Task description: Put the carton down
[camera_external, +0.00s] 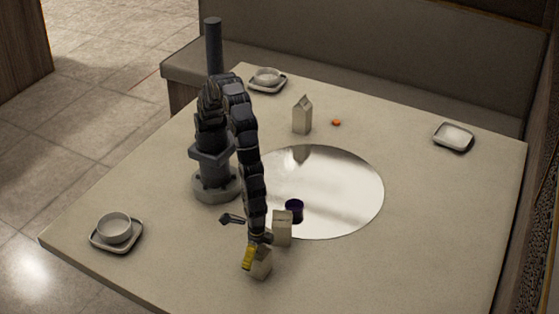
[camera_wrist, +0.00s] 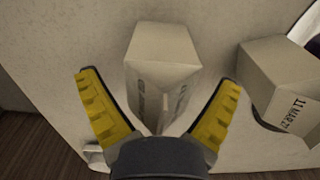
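A pale grey-beige carton (camera_external: 262,266) is at the front of the table, under the end of my arm. In the wrist view the carton (camera_wrist: 163,65) is between the two yellow fingers, with a gap on each side. It appears to rest on the table (camera_wrist: 60,40), though its base is mostly hidden. My gripper (camera_wrist: 159,80) is open around it; in the external view a yellow finger of my gripper (camera_external: 249,257) overlaps its left side. A second carton (camera_external: 282,232) stands just behind and right, also in the wrist view (camera_wrist: 280,75).
A round mirror-like disc (camera_external: 340,190) lies mid-table, with a dark purple container (camera_external: 294,204) near the second carton. A third, gabled carton (camera_external: 302,117) and a small orange item (camera_external: 336,122) are farther back. The front right is clear.

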